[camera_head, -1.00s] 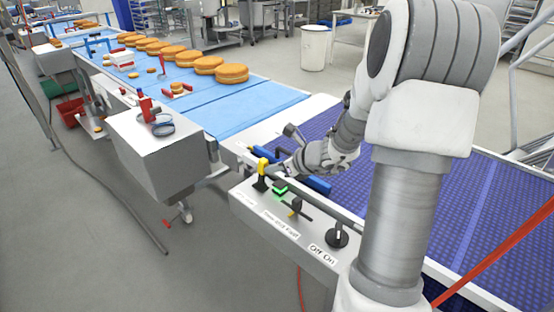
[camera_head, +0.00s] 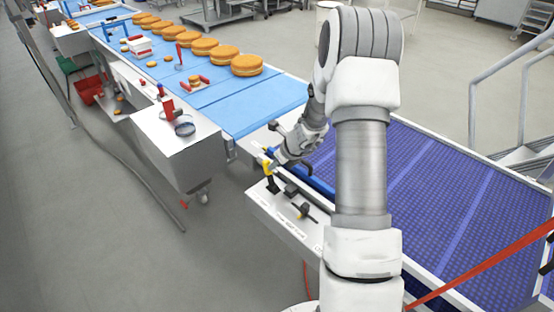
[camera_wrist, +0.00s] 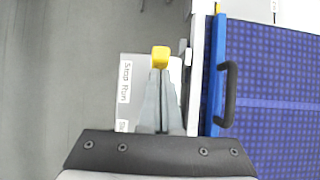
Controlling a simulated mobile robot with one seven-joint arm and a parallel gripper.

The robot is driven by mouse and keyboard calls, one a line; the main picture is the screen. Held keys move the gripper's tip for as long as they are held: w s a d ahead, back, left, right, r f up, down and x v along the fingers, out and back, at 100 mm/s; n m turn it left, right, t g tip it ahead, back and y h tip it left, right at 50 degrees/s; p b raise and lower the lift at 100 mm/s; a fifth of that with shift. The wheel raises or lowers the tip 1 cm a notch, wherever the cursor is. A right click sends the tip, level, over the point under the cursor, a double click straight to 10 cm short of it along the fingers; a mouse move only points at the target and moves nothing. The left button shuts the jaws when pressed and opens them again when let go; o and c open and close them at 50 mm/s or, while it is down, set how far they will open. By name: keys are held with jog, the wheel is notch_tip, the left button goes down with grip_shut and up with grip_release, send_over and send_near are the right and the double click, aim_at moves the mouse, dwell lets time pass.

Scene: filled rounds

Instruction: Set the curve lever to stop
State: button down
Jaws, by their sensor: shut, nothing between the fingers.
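The lever's base is hidden under the fingers. In the head view my gripper (camera_head: 272,157) is beside the top of the lever.
A dark button (camera_head: 291,190) and a black switch (camera_head: 304,209) sit along the panel. A blue rail with a black handle (camera_wrist: 229,94) runs to the right of the fingers. A blue belt (camera_head: 225,95) carries large orange rounds. Open floor lies left of the panel.

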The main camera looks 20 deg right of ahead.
jog(key=shift+w+a+p, duration=0.3)
jog(key=shift+w+p, duration=0.1)
jog(key=shift+w, duration=0.4)
jog(key=shift+w+a+r, duration=0.15)
